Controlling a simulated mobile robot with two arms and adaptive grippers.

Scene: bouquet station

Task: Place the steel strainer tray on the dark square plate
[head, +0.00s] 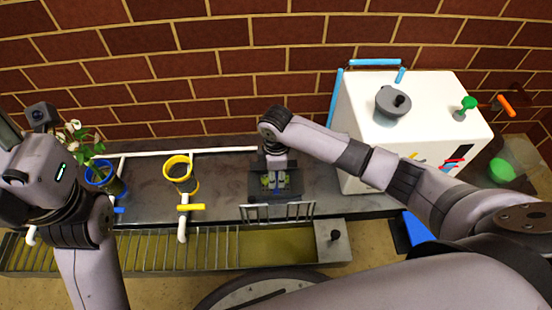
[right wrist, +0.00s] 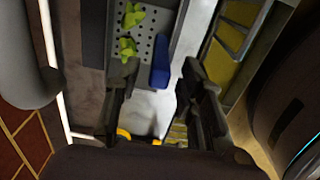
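The steel strainer tray (right wrist: 147,48) is a grey perforated tray, seen close up in the right wrist view. It holds yellow-green pieces and a blue piece. The dark square plate (right wrist: 92,32) shows as a dark strip along the tray's left side; in the head view it (head: 257,192) lies on the counter under my right gripper. The tray appears to lie over the plate, but contact between them is hard to tell. My right gripper (head: 275,182) points down at the tray. Its fingers (right wrist: 163,95) are apart near the tray's near end. My left gripper's fingers are out of view.
A wire rack (head: 278,212) stands just in front of the plate. A yellow-rimmed vase (head: 181,175) and a blue vase with white flowers (head: 104,178) stand to the left. A brick wall is behind.

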